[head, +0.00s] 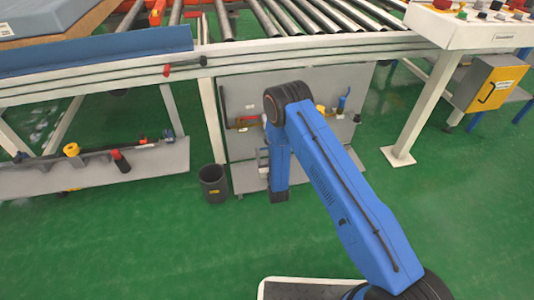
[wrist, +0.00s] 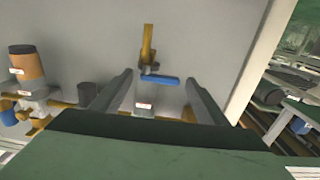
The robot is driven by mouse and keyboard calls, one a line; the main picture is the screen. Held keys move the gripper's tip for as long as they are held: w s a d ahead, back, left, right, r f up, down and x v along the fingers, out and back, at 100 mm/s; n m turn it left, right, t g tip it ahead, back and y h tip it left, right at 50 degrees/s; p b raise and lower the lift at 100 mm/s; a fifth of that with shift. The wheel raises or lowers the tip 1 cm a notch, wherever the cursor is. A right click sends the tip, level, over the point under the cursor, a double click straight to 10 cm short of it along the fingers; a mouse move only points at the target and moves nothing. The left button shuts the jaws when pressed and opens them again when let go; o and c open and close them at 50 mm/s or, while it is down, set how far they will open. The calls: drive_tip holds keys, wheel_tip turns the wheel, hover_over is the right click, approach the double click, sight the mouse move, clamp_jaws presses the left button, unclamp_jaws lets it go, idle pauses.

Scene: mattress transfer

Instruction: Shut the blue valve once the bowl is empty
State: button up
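The blue valve handle (wrist: 160,80) shows in the wrist view, lying almost level below a yellow vertical pipe (wrist: 148,42) on a grey panel. My gripper (wrist: 160,84) is open, with one dark finger to each side of the handle. I cannot tell from this view how near the fingers are to it in depth. An orange and dark cylinder (wrist: 27,66) stands at the left; I cannot tell whether it is the bowl, and no bowl contents are visible.
The grey panel (head: 240,93) stands under a roller conveyor (head: 300,18). A dark bin (head: 213,183) is on the green floor to its left. A white post (head: 424,107) and a yellow box (head: 491,84) are at the right. Open floor lies in front.

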drive_tip(key=v, duration=1.7)
drive_tip(key=shift+s, duration=0.2)
drive_tip(key=shift+w+d, duration=0.1)
